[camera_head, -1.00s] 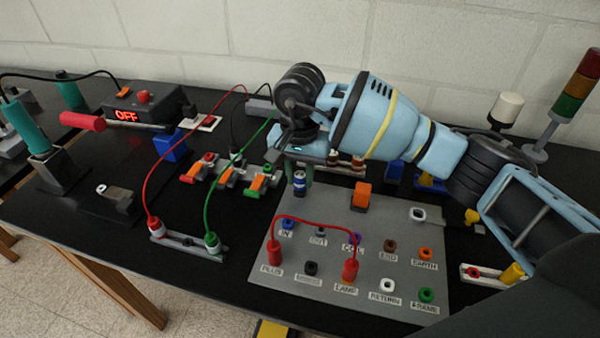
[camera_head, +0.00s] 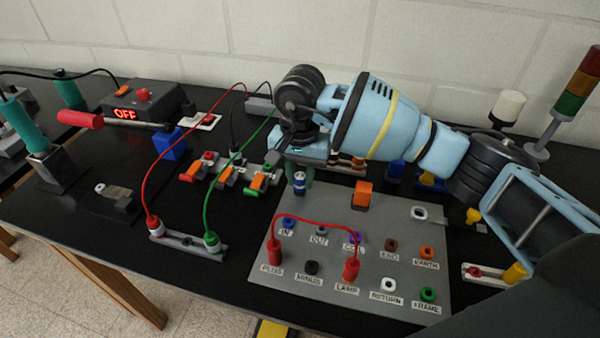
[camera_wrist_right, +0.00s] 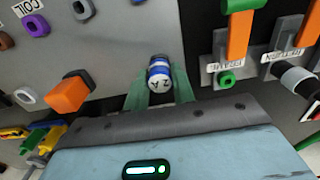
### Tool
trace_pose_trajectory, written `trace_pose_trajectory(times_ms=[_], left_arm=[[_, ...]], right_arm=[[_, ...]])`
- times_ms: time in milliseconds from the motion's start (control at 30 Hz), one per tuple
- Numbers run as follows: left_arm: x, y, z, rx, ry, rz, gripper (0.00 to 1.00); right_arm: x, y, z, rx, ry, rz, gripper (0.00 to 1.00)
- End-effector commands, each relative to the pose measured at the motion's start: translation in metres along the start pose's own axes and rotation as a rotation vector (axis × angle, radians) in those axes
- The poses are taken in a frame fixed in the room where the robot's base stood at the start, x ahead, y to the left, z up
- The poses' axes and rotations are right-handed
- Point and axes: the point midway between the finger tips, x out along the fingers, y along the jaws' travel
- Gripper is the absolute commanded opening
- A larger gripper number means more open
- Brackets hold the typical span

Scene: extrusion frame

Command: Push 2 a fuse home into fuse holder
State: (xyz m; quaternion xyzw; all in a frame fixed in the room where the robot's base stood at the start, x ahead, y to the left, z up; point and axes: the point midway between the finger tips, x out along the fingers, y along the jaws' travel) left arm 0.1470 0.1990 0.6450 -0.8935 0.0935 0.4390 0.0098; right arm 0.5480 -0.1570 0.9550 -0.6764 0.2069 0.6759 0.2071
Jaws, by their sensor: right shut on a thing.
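My right gripper (camera_head: 300,177) points down at the upper left part of the grey panel (camera_head: 330,207). Its green fingers are shut on a small blue fuse (camera_head: 299,183) with a pale band. In the right wrist view the fuse (camera_wrist_right: 158,72) sits upright between the fingertips (camera_wrist_right: 160,92), and its end reads "2 A". The fuse's lower end is at or just above the panel. I cannot make out the fuse holder itself, nor how deep the fuse sits. My left gripper is not in view.
An orange switch (camera_head: 362,194) stands right of the fuse. A red lead (camera_head: 313,220) arches between two sockets in front. A signal tower (camera_head: 577,96) stands at the far right.

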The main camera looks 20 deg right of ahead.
Motion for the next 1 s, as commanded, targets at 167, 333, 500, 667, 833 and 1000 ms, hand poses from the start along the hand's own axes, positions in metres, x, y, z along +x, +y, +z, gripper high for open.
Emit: trace_pose_trajectory(times_ms=[167, 333, 500, 667, 833, 1000], left_arm=[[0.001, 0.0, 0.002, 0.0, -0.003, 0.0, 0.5], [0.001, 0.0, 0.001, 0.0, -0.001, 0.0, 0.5], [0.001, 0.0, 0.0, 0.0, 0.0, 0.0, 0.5], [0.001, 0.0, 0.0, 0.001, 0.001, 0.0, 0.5], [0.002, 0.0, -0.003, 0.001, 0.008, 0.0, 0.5], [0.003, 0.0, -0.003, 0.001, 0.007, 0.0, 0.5]], right_arm=[[0.003, 0.0, 0.0, 0.0, 0.0, 0.0, 0.28], [0.002, 0.0, 0.0, 0.0, 0.001, 0.0, 0.5], [0.002, 0.0, 0.0, 0.0, 0.0, 0.0, 0.5], [0.002, 0.0, 0.0, 0.0, 0.0, 0.0, 0.5], [-0.018, 0.0, -0.001, 0.001, 0.003, -0.002, 0.5], [-0.046, 0.0, -0.001, 0.0, 0.003, -0.002, 0.5]])
